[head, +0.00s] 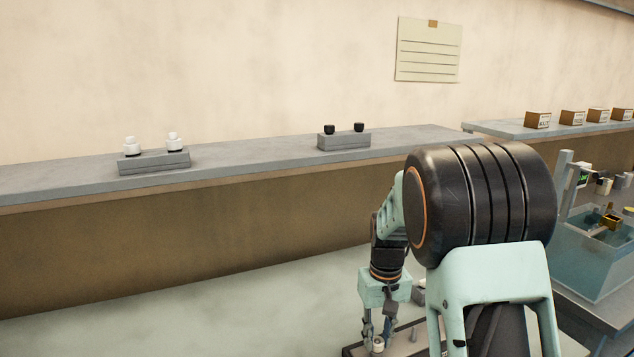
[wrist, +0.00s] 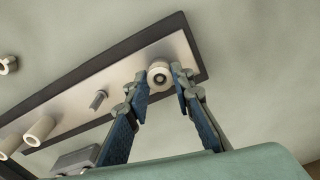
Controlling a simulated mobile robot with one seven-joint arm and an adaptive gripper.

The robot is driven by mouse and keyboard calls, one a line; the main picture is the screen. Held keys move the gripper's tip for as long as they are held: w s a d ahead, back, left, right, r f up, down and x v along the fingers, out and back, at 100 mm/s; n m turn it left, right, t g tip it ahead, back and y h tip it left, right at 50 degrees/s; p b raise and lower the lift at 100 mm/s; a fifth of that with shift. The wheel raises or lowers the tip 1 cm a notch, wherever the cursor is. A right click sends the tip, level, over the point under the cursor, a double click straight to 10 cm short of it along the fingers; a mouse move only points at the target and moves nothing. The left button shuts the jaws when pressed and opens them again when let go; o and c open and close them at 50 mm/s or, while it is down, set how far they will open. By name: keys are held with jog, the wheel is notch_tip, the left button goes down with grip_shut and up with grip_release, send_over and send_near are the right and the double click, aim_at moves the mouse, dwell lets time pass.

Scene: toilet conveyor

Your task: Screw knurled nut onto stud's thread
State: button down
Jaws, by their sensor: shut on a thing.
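My gripper (wrist: 160,80) points down at one end of a board (wrist: 120,85) with a pale top and a dark rim. Its two fingers close on a small cream-white round piece, which I take for the knurled nut (wrist: 159,72); a grey round centre shows in it. In the head view my gripper (head: 378,343) and the nut (head: 378,346) are low, near the bottom edge. I cannot tell whether the nut sits around a stud's thread or touches the board. A grey post (wrist: 98,100) stands on the board beside it.
A pale ring-like piece (wrist: 7,65) lies at the left edge. Behind, a long counter (head: 240,150) carries two grey holders (head: 154,164) (head: 344,141). A water tank (head: 598,258) is at right.

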jog(key=shift+m, duration=1.4)
jog(key=shift+r+m+p, duration=0.1)
jog(key=shift+m+p, duration=0.5)
jog(key=shift+m, duration=0.3)
jog(key=m, duration=0.3)
jog(key=shift+p, duration=0.35)
jog(key=m+p, duration=0.2)
jog(key=m, duration=0.2)
jog(key=shift+m, duration=0.6)
